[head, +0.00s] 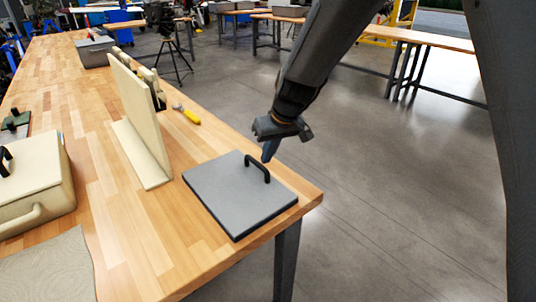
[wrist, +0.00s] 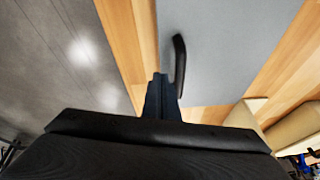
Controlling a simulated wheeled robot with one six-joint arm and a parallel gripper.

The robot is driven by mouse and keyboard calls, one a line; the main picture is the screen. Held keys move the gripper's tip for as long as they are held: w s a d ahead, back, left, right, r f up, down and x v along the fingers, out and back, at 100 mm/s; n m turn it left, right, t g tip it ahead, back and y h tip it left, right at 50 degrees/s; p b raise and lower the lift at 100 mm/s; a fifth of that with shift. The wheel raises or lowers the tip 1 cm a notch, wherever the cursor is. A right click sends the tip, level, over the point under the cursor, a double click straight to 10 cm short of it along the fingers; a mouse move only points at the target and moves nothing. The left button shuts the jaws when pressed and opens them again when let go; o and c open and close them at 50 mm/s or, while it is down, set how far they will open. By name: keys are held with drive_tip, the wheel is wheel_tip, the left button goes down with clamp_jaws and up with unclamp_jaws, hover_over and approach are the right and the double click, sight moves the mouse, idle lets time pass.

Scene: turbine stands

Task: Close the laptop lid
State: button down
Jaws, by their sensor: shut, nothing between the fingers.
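The laptop (head: 235,196) is a flat grey slab near the right front corner of the wooden table. Its lid lies flat on the base, with no gap that I can make out. A black arched handle (head: 257,168) stands on the lid near its far right edge. My gripper (head: 268,152) is shut and empty, pointing down just beyond the handle in the head view. In the wrist view, the shut fingertips (wrist: 162,84) appear close beside the handle (wrist: 180,66), above the grey lid (wrist: 228,50). I cannot tell whether they touch it.
A beige upright panel on a base (head: 145,165) stands left of the laptop. A yellow-handled tool (head: 190,116) lies behind it. A beige case (head: 35,180) and a grey cloth (head: 50,270) are at the left. The table's right edge is close to the laptop.

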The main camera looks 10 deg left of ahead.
drive_tip(key=w+d+r+b, duration=0.2)
drive_tip(key=w+d+r, duration=0.3)
drive_tip(key=d+r, duration=0.3)
drive_tip(key=s+d+f+m+h, duration=0.1)
drive_tip(key=s+d+f+m, duration=0.2)
drive_tip(key=s+d, duration=0.9)
drive_tip(key=s+d+f+m+g+h, duration=0.1)
drive_tip(key=s+d+f+m+h, duration=0.1)
drive_tip(key=s+d+f+m, duration=0.2)
drive_tip(key=s+d+f, duration=0.3)
drive_tip(key=s+d, duration=0.5)
drive_tip(key=s, duration=0.1)
drive_tip(key=shift+s+d+f+m+g+h, duration=0.2)
drive_tip(key=shift+s+f+m+g+h, duration=0.05)
drive_tip(key=shift+s+m+g+h, duration=0.1)
